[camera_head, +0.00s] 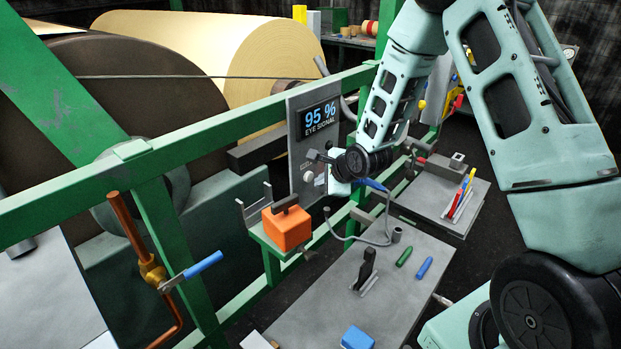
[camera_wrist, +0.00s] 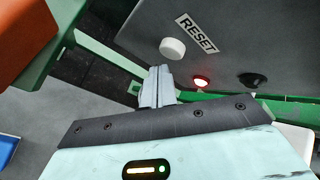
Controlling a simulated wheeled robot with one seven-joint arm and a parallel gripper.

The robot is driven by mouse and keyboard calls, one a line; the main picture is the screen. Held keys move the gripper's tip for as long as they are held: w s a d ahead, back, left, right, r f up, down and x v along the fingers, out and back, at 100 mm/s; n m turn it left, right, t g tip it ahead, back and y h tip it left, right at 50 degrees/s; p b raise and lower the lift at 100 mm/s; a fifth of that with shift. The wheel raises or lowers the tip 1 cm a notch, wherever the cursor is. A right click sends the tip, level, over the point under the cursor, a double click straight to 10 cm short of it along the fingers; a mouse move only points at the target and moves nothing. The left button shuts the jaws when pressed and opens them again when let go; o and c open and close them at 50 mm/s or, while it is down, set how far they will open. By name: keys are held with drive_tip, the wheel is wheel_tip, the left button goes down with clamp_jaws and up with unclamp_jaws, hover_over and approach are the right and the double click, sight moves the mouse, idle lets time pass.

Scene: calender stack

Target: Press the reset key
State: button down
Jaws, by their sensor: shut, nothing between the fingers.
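The reset key is a round white button (camera_wrist: 172,48) on the grey panel, beside the RESET label (camera_wrist: 197,33) in the wrist view. My gripper (camera_wrist: 160,72) is shut and empty. Its fingertips appear just below the white button in that view, with a narrow visible gap. I cannot tell the depth between them. In the head view the grey panel (camera_head: 297,128) carries a display (camera_head: 320,117) reading 95 % EYE SIGNAL, and my wrist is close in front of its lower part.
A lit red lamp (camera_wrist: 201,83) and a black knob (camera_wrist: 252,80) sit near the button. An orange block (camera_head: 287,228) rests on a bracket left of the panel. A green rail (camera_head: 220,130) runs behind. A grey bench (camera_head: 335,290) with small tools stands below.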

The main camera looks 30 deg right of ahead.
drive_tip(key=shift+w, duration=0.15)
drive_tip(key=shift+w+a, duration=0.15)
drive_tip(key=shift+w, duration=0.1)
drive_tip(key=shift+w+a, duration=0.2)
drive_tip(key=shift+w, duration=0.2)
idle(1.2)
drive_tip(key=shift+s+d, duration=0.3)
drive_tip(key=shift+s, duration=0.5)
drive_tip(key=shift+s+d, duration=0.35)
drive_tip(key=shift+s, duration=0.45)
drive_tip(key=shift+s+d, duration=0.3)
drive_tip(key=shift+s, duration=0.45)
drive_tip(key=shift+s+d, duration=0.35)
drive_tip(key=shift+s, duration=0.45)
